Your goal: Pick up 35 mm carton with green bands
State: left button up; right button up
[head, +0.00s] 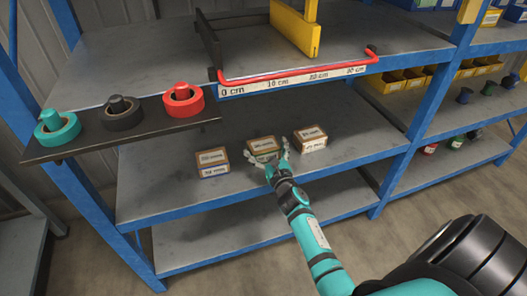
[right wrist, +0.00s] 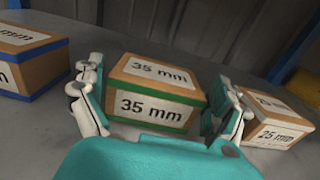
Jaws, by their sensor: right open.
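The 35 mm carton with green bands (right wrist: 155,92) is a small brown box with white labels. It stands on the shelf between two other cartons, and in the head view (head: 262,146) it is the middle one. My right gripper (right wrist: 160,110) is open, with one finger on each side of this carton. In the head view my right gripper (head: 268,160) reaches the carton's near side. A small gap shows at the fingers, and I cannot tell whether either touches. My left gripper is not in view.
A blue-banded carton (head: 212,162) stands to the left and a white-banded 25 mm carton (head: 310,138) close to the right. Teal, black and red tape rolls sit on a dark ledge (head: 120,138) at left.

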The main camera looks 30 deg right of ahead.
jog(key=shift+w, duration=0.2)
jog(key=c, duration=1)
jog(key=shift+r, duration=0.2)
